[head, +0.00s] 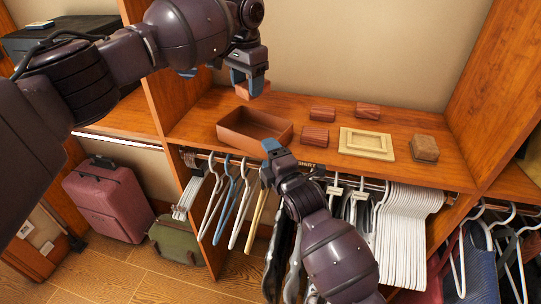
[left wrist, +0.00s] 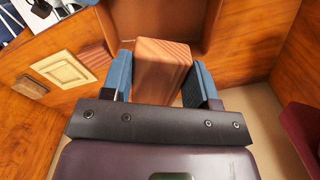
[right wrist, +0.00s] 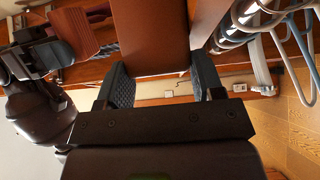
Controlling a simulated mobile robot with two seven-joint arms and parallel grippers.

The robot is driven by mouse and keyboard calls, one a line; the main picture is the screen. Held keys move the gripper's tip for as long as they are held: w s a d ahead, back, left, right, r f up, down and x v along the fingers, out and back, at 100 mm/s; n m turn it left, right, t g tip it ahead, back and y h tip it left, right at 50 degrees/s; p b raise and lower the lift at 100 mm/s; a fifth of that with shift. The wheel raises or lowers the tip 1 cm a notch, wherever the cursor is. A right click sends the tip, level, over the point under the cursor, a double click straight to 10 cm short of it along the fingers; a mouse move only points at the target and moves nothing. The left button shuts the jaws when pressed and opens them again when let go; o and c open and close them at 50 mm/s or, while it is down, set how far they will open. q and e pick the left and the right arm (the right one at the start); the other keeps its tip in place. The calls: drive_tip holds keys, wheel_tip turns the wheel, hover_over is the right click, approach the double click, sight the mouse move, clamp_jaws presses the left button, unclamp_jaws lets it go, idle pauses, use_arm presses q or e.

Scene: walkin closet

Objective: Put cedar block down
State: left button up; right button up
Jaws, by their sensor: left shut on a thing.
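My left gripper (head: 250,84) is shut on a reddish cedar block (head: 253,91). It holds the block above the shelf, near the back edge of the brown open tray (head: 228,134) in the head view. In the left wrist view the block (left wrist: 162,68) sits between the two blue fingers, with the tray (left wrist: 222,35) beyond it. The tray looks empty in the head view. My right gripper (head: 272,150) is at the tray's front side, fingers apart. In the right wrist view a brown panel (right wrist: 150,35) shows between its fingers; contact is unclear.
Several other cedar blocks (head: 315,136) lie on the wooden shelf (head: 390,122) right of the tray. A cream frame (head: 366,144) and a brown box (head: 424,148) are further right. Hangers (head: 405,225) hang below. A pink suitcase (head: 108,200) stands on the floor.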

sight(260, 134)
drive_tip(key=c, duration=0.5)
use_arm(q)
drive_tip(key=shift+s+d+f+n, duration=0.35)
drive_tip(key=shift+d+f+n, duration=0.1)
drive_tip(key=shift+f, duration=1.9)
drive_tip(key=shift+s+d+f+n, duration=0.35)
drive_tip(key=shift+d+f+n, duration=0.1)
drive_tip(key=shift+f, duration=1.85)
drive_tip(key=shift+s+d+f+n, duration=0.35)
drive_tip(key=shift+d+f+n, duration=0.1)
drive_tip(key=shift+f, duration=1.9)
drive_tip(key=shift+f, duration=0.1)
drive_tip(key=o, duration=0.6)
drive_tip(key=shift+o, duration=0.2)
wheel_tip(260, 134, up, 12)
